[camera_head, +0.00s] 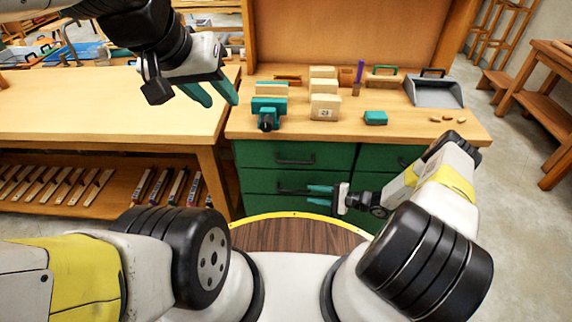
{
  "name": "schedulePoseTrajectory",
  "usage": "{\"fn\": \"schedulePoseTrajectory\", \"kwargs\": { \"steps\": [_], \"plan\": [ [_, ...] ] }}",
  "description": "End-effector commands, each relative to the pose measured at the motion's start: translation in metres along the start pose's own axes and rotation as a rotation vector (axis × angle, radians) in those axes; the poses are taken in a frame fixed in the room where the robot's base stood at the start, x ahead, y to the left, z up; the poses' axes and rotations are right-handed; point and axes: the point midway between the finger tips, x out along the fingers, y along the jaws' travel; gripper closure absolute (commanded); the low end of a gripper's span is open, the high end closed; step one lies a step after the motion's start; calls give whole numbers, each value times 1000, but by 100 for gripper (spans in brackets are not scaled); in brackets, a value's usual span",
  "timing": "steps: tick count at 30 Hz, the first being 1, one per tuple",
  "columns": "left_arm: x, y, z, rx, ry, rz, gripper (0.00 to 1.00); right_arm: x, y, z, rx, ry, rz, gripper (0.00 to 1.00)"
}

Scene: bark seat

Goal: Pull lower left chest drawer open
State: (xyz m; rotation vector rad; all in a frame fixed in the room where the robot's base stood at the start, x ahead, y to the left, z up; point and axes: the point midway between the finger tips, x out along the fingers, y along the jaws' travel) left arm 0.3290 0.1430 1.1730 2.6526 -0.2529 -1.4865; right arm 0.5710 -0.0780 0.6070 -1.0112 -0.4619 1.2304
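The green chest (262,176) stands under the wooden worktop, with drawers stacked in its left column. The upper left drawer (330,154) has a dark bar handle (295,161). The drawer below it (262,183) has a similar handle (290,190). Another green front (262,207) shows lower down, partly hidden by my base. The left drawers look closed. My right gripper (310,195) points left, its teal fingers apart beside the right end of the lower visible handle; contact cannot be told. My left gripper (218,101) is open and empty, raised over the left bench.
The worktop (400,120) carries wooden blocks (324,107), a teal clamp-like tool (268,112), a teal block (375,118) and a grey dustpan (434,92). A wooden bench (100,105) with a tool shelf stands left. Floor (510,190) is free at right.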

Motion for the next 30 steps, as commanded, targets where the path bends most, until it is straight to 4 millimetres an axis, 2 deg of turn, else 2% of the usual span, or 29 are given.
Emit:
{"fn": "schedulePoseTrajectory", "kwargs": {
  "steps": [5,12,16,21,28,30],
  "plan": [
    [0,0,0,0,0,0,64,15,2,0,3,-1,-3,66],
    [0,0,0,0,0,0,64,54,2,1,2,-2,-1,66],
    [0,0,0,0,0,0,64,69,2,0,2,-1,-2,66],
    [0,0,0,0,0,0,64,78,1,0,2,0,-2,66],
    [0,0,0,0,0,0,64,78,1,0,2,0,-2,66],
    [0,0,0,0,0,0,64,78,1,0,2,0,-2,79]
  ]
}}
